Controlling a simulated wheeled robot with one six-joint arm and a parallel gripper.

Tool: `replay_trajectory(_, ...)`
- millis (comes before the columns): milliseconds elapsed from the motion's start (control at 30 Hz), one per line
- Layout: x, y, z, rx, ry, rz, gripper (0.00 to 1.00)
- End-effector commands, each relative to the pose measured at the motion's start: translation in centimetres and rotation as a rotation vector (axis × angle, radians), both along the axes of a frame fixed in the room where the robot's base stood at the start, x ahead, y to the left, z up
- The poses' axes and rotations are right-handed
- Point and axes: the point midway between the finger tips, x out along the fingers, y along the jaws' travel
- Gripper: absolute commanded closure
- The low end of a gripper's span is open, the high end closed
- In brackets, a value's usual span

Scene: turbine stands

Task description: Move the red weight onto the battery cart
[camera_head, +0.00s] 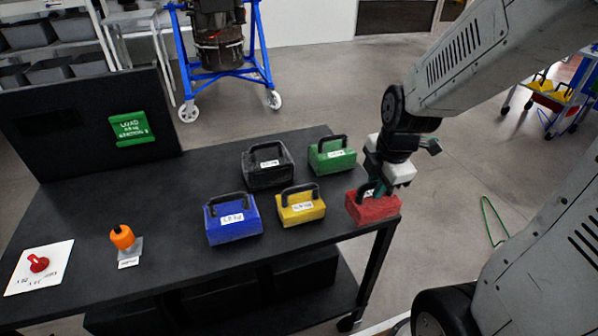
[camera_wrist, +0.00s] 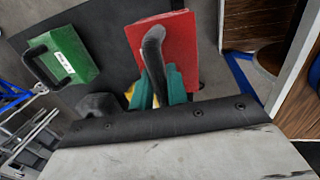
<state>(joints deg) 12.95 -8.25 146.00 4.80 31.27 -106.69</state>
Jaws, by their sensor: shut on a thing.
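The red weight (camera_head: 372,208) is at the right front corner of the dark table, at or just above its top; I cannot tell whether it touches. My gripper (camera_head: 376,188) is directly over it, shut on its black handle. In the wrist view the red weight (camera_wrist: 178,45) shows beyond the teal fingers (camera_wrist: 160,88), with the handle (camera_wrist: 153,50) between them. A cart with blue parts (camera_head: 556,95) carrying red and yellow items stands at the far right edge; I cannot tell whether it is the battery cart.
The table (camera_head: 90,210) also holds blue (camera_head: 233,218), yellow (camera_head: 300,205), green (camera_head: 331,155) and black (camera_head: 267,166) weights. An orange-topped object (camera_head: 122,238) and a red knob (camera_head: 38,263) are at left. A blue wheeled stand (camera_head: 228,68) is behind. Open floor (camera_head: 450,180) lies right of the table.

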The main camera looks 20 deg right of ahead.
Motion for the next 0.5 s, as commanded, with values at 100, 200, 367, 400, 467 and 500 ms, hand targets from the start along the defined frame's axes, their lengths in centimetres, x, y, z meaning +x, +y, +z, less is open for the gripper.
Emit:
replay_trajectory(100,2.0,0.4,-0.2,0.0,0.001,0.003,1.0)
replay_trajectory(200,4.5,0.8,-0.5,0.0,0.001,0.005,1.0)
replay_trajectory(367,8.6,1.5,-0.9,0.0,0.001,0.003,1.0)
replay_trajectory(400,9.6,1.7,-1.0,0.0,0.001,0.003,1.0)
replay_trajectory(467,11.0,1.9,-1.1,0.0,0.001,0.003,1.0)
replay_trajectory(500,11.9,2.1,-1.2,0.0,0.0,0.004,1.0)
